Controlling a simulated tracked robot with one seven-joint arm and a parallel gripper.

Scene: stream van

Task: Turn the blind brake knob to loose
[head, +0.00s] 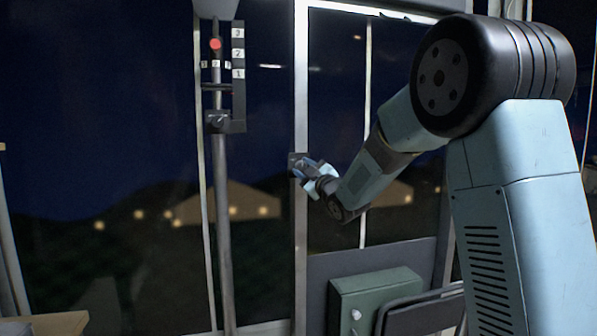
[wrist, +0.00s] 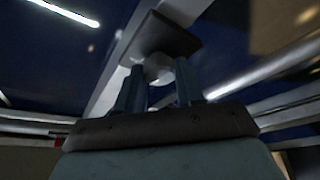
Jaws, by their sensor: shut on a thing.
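A small pale knob (wrist: 159,70) sticks out from a dark plate (wrist: 168,35) in the wrist view. The plate also shows in the head view (head: 293,160), fixed to the pale window post. My gripper (head: 303,170) reaches the plate from the right. In the wrist view, its two fingers (wrist: 160,86) stand on either side of the knob and are shut on it. The fingers hide part of the knob, and no loose or tight marking is readable, so I cannot tell its setting.
Left of the post stands a vertical rod (head: 222,220) with a red ball (head: 215,44), a numbered black scale (head: 238,75) and a dark clamp (head: 217,122). A green box (head: 375,295) sits below my forearm. Dark window glass lies behind.

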